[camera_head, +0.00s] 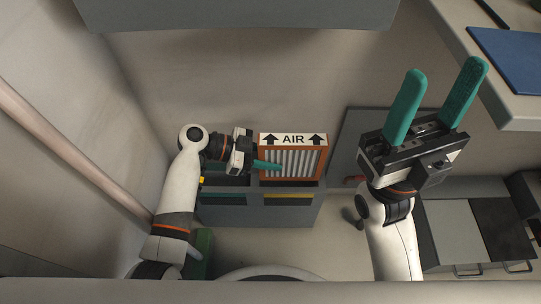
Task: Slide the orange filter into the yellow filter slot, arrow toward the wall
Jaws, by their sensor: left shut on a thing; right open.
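The orange filter (292,161) has a pleated grey face and a white top label reading AIR with two arrows pointing up in the picture, toward the wall. It stands upright above the right part of the grey filter box, over the yellow-marked slot (289,195). Whether its lower edge is inside the slot is hard to tell. My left gripper (266,166) is shut on the filter at its left edge. My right gripper (435,100) is open and empty, raised at the right, well apart from the filter.
The grey filter box (257,214) also has a teal-marked slot (223,199) at its left. A grey panel (346,158) leans by the wall behind. A bench with a blue mat (509,57) is at upper right. A grey cabinet (455,233) stands at lower right.

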